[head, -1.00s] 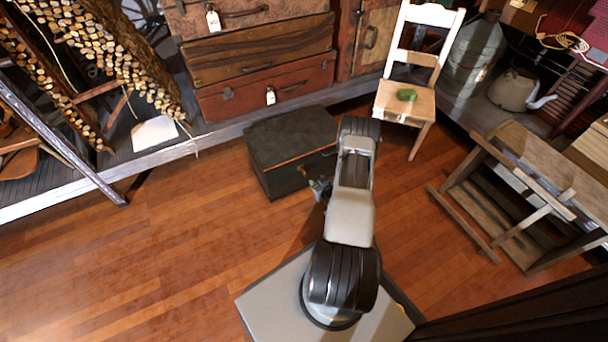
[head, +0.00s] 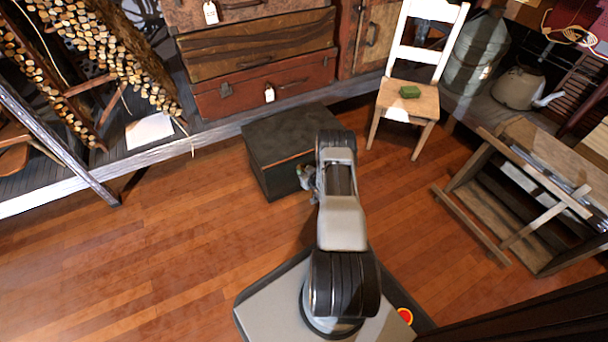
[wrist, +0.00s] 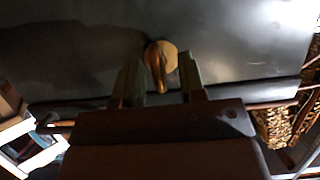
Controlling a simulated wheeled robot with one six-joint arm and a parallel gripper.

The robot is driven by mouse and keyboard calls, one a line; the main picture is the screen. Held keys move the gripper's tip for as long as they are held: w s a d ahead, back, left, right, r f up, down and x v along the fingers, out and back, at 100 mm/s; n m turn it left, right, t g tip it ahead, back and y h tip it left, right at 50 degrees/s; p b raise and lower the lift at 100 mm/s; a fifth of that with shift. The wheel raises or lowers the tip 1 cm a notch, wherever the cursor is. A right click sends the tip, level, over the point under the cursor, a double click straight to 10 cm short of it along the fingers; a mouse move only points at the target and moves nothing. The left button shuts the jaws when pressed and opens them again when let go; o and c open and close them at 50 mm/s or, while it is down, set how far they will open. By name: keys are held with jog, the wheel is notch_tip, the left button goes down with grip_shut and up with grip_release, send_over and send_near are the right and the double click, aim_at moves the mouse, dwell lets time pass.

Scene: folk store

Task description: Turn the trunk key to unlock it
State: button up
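The dark trunk (head: 268,148) stands closed on the wooden floor, in front of the raised ledge. Its right part is hidden behind my arm in the head view. In the wrist view, the trunk's dark front (wrist: 75,50) fills much of the picture. A brass key (wrist: 158,70) with a round base stands out from it. My gripper (wrist: 160,64) is open, with its two fingers apart on either side of the key. I see a gap between the key and each finger. In the head view, my gripper (head: 308,178) is small, close to the trunk's front, and the key is hidden.
A wooden bench frame (head: 520,185) is further right. Stacked suitcases (head: 260,75) sit on the ledge behind. The floor (head: 130,260) at the left is clear.

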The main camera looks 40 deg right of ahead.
jog(key=shift+w+f, duration=0.15)
jog(key=shift+w, duration=0.25)
jog(key=shift+c, duration=0.5)
grip_shut()
